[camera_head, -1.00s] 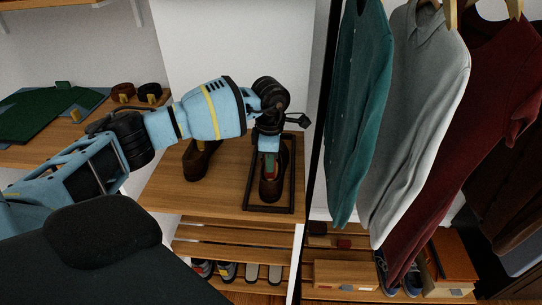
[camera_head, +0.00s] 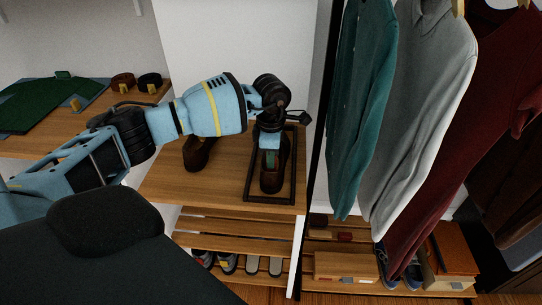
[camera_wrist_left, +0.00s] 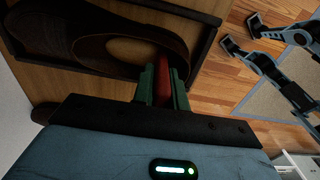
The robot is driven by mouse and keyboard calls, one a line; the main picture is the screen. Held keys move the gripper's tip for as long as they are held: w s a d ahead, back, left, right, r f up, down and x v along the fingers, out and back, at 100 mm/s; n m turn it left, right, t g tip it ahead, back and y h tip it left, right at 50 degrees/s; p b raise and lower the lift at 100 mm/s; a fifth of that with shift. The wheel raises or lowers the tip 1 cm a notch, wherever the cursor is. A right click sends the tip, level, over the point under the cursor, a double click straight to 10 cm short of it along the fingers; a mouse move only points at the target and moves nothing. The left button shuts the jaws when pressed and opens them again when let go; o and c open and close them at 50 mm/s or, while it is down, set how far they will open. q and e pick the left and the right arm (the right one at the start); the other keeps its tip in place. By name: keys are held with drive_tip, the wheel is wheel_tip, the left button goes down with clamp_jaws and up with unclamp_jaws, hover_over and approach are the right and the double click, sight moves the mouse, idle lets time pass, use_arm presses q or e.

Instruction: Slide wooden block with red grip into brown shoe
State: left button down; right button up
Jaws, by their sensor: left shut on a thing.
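The brown shoe (camera_head: 273,180) stands upright inside a dark rectangular frame on the wooden shelf top. Its opening and tan insole show in the left wrist view, where the shoe (camera_wrist_left: 52,32) lies at the upper left. My left gripper (camera_head: 270,158) points down over the shoe's opening. In the left wrist view its green fingers (camera_wrist_left: 163,84) are shut on the block's red grip (camera_wrist_left: 181,62), beside the rim of the opening. The block's wooden part is hidden, so I cannot tell how deep it sits.
The dark frame (camera_head: 294,175) surrounds the shoe closely. A second brown shoe (camera_head: 197,155) stands to its left. Hanging clothes, such as a teal shirt (camera_head: 355,110), are on the right. The front left of the shelf top (camera_head: 190,190) is clear.

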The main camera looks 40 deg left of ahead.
use_arm(q)
drive_tip(key=shift+w+a+f, duration=0.15)
drive_tip(key=shift+w+f, duration=0.05)
drive_tip(key=shift+w, duration=0.05)
drive_tip(key=shift+w+a+b, duration=0.25)
drive_tip(key=shift+w+b, duration=0.05)
drive_tip(key=shift+b, duration=0.05)
drive_tip(key=shift+w+a+b, duration=0.3)
drive_tip(key=shift+w, duration=0.15)
drive_tip(key=shift+w+a+b, duration=0.3)
drive_tip(key=shift+w, duration=0.25)
drive_tip(key=shift+w+a+b, duration=0.45)
drive_tip(key=shift+w+b, duration=0.2)
drive_tip(key=shift+w, duration=0.15)
drive_tip(key=shift+w+a+b, duration=0.5)
drive_tip(key=shift+w+b, duration=0.2)
drive_tip(key=shift+w, duration=0.05)
drive_tip(key=shift+w+a+b, duration=0.45)
drive_tip(key=shift+w+b, duration=0.2)
drive_tip(key=shift+w, duration=0.15)
drive_tip(key=c, duration=1.3)
unclamp_jaws()
drive_tip(key=shift+r, duration=0.1)
